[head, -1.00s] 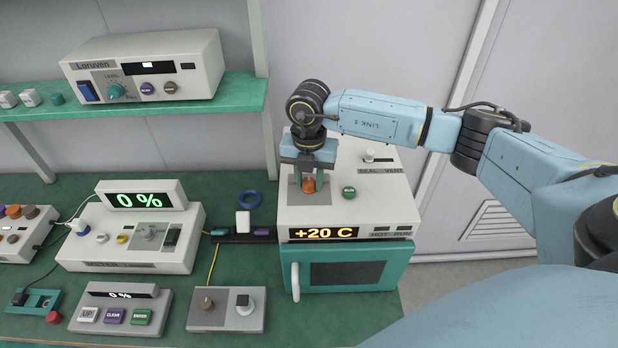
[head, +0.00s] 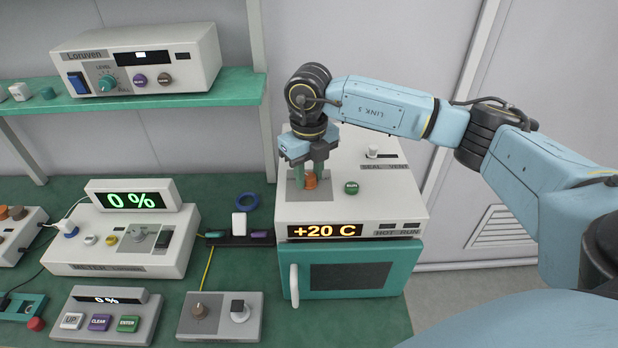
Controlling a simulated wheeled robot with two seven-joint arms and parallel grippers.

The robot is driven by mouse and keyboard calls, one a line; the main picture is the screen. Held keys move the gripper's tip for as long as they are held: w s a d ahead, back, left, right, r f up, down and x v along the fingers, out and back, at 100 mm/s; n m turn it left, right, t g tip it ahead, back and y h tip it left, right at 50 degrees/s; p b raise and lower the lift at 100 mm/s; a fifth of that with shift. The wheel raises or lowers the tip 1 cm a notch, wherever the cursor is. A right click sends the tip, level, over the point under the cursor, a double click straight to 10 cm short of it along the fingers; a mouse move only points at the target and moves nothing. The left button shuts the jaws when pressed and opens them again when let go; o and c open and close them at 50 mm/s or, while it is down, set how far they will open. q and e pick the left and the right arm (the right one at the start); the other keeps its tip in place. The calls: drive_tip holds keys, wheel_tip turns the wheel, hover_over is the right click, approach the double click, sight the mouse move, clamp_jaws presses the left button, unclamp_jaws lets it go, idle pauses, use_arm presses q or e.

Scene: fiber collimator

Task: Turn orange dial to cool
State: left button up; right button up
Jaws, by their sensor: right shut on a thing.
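The orange dial (head: 311,182) sits on the top panel of the white and teal oven unit (head: 410,208). My right gripper (head: 308,177) points straight down over it, with its green fingers on either side, shut on the dial. The fingers partly hide the dial, and I cannot make out any marking on it. The unit's display (head: 325,231) reads +20 C in amber. My left gripper is not in view.
A green button (head: 351,188) and a white slider knob (head: 373,151) are on the same panel, right of my gripper. Meter boxes (head: 120,258) stand on the green bench to the left. A shelf instrument (head: 150,60) is at upper left.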

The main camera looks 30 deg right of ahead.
sight(309, 175)
drive_tip(key=shift+r+n+b, duration=0.1)
drive_tip(key=shift+n+b, duration=0.45)
drive_tip(key=shift+n, duration=0.45)
drive_tip(key=o, duration=1)
wheel_tip(309, 175, up, 13)
drive_tip(key=shift+r+b, duration=0.2)
drive_tip(key=shift+b, duration=0.5)
